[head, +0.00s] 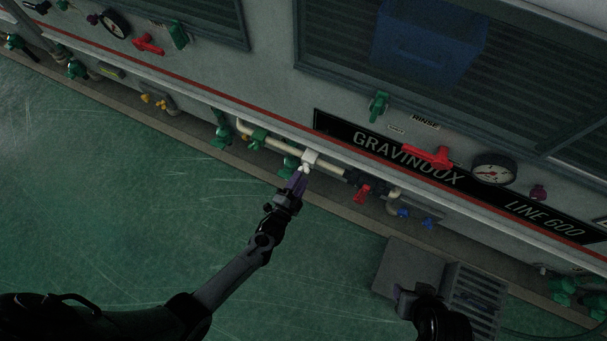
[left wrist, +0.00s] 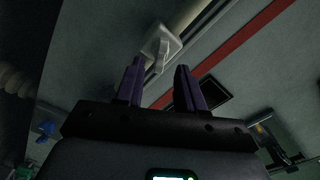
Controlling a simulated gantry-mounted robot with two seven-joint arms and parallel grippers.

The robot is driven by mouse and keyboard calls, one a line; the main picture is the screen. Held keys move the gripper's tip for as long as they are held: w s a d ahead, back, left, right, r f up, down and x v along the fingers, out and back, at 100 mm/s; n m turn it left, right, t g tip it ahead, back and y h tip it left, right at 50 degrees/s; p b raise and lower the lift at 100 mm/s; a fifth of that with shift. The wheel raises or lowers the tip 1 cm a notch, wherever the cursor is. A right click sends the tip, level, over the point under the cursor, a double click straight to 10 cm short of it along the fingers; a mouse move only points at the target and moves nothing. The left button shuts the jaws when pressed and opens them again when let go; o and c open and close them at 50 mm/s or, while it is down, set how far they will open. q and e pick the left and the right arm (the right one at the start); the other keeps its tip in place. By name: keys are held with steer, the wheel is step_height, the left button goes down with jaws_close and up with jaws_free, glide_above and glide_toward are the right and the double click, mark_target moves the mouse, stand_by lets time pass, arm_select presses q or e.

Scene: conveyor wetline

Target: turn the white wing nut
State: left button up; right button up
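The white wing nut (head: 304,168) sits on the underside of a white block (head: 311,157) on the cream pipe along the machine's lower edge. In the left wrist view the wing nut (left wrist: 161,58) hangs from the block, just beyond the fingertips and roughly in line with the gap between them. My left gripper (head: 299,178) has purple fingers and is right below the wing nut in the head view. In the left wrist view the left gripper (left wrist: 160,72) is open, with nothing between its fingers. My right gripper (head: 408,296) is low at the right; its fingers are too dark to read.
Green valve handles (head: 258,138) and a red handle (head: 362,194) sit along the same pipe. A red-striped ledge (head: 290,127) runs above the pipe. A grey grate (head: 478,290) lies on the floor at right. The green floor (head: 110,200) at left is clear.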

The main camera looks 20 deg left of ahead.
mark_target(305, 169)
arm_select(q)
steer(key=w+b, duration=0.1)
steer(key=w, duration=0.2)
steer(key=shift+w+d, duration=0.1)
steer(key=shift+w, duration=0.1)
jaws_close()
